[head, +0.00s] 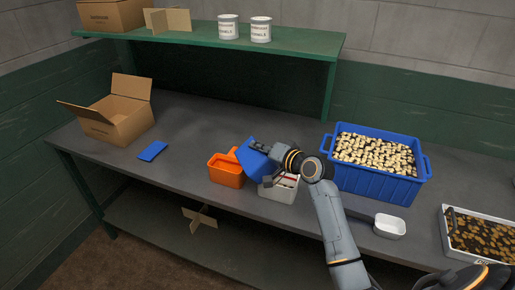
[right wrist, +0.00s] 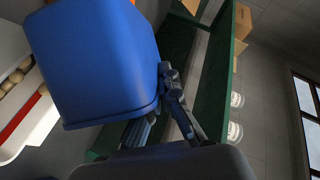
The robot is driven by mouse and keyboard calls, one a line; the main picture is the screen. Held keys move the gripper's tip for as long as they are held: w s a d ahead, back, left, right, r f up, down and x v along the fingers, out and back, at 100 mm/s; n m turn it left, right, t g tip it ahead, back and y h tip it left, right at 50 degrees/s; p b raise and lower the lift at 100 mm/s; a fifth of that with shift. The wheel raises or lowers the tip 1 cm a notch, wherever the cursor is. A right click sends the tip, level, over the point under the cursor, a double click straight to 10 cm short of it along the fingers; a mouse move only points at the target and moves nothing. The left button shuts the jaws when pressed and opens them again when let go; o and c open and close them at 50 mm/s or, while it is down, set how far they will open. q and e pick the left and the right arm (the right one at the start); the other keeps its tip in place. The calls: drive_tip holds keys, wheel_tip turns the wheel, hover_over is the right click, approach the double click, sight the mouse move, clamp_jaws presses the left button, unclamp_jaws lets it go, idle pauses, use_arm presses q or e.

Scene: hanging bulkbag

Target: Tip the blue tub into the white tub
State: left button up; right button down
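The blue tub (head: 257,162) hangs tilted in my right gripper (head: 262,150), above and partly in front of the white tub (head: 277,192). In the right wrist view, the blue tub (right wrist: 90,55) fills the upper left with its outer wall towards the camera. The fingers of my right gripper (right wrist: 155,110) are at its rim; the inside of the blue tub is hidden. The white tub also shows at the left edge of the right wrist view (right wrist: 38,130), with pale pieces and a red strip by it.
An orange tub (head: 226,171) stands just left of the white tub. A large blue crate (head: 375,184) of pale pieces is to the right, with a small white container (head: 389,227) and a white tray (head: 448,236) nearer. An open carton (head: 120,122) and a flat blue item (head: 152,150) lie left.

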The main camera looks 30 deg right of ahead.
sight(243, 161)
drive_tip(key=shift+d+f+m+b, duration=0.1)
drive_tip(key=shift+d+m+b, duration=0.2)
drive_tip(key=shift+m+b, duration=0.3)
idle(0.4)
drive_tip(key=shift+d+f+m+t+y+b, duration=0.5)
drive_tip(key=shift+d+m+t+y+b, duration=0.15)
drive_tip(key=shift+m+b, duration=0.35)
idle(0.4)
